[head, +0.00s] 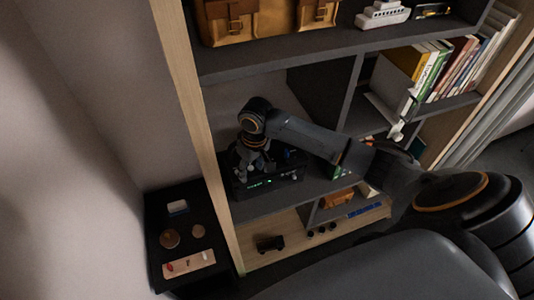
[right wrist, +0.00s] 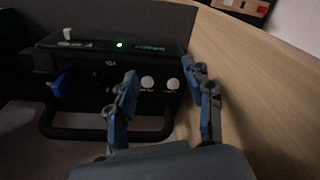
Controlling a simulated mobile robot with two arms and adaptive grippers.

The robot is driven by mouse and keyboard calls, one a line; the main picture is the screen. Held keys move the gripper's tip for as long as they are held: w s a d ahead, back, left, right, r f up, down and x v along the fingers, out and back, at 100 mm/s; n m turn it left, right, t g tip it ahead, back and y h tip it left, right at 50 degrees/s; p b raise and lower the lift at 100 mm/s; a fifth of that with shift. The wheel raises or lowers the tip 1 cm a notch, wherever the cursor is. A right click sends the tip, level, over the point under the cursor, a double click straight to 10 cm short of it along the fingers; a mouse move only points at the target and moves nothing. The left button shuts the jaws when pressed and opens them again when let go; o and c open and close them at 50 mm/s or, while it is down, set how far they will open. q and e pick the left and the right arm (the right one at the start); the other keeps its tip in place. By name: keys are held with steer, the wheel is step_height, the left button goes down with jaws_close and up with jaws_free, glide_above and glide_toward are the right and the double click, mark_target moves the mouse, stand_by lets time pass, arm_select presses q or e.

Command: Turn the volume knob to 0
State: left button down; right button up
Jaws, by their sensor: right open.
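The dark box-shaped device (head: 268,186) sits on a middle shelf in the head view. In the right wrist view its front (right wrist: 85,70) shows a lit green light and small green text. Two pale round knobs, a left one (right wrist: 147,82) and a right one (right wrist: 172,84), are on the front; their labels are too small to read, so I cannot tell which is volume. My right gripper (right wrist: 162,76) is open and empty, its fingers on either side of the two knobs in the picture. It also shows at the device in the head view (head: 250,160). Contact is unclear. My left gripper is out of view.
A black bar handle (right wrist: 100,133) runs below the device front, and a blue part (right wrist: 60,84) sticks out at its left. A wooden side panel (right wrist: 245,85) stands close on the right. In the head view, a shelf board (head: 290,55) is above and books (head: 455,68) stand right.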

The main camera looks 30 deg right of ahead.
steer(key=w+d+r+m, duration=0.2)
steer(key=w+d+r, duration=0.1)
steer(key=d+r, duration=0.5)
steer(key=shift+g+h, duration=0.3)
steer(key=shift+g, duration=0.1)
steer(key=f+p, duration=0.1)
steer(key=f, duration=0.5)
steer(key=f+p, duration=0.1)
steer(key=f, duration=0.4)
steer(key=shift+a+f+p, duration=0.2)
steer(key=shift+f+p, duration=0.15)
jaws_close()
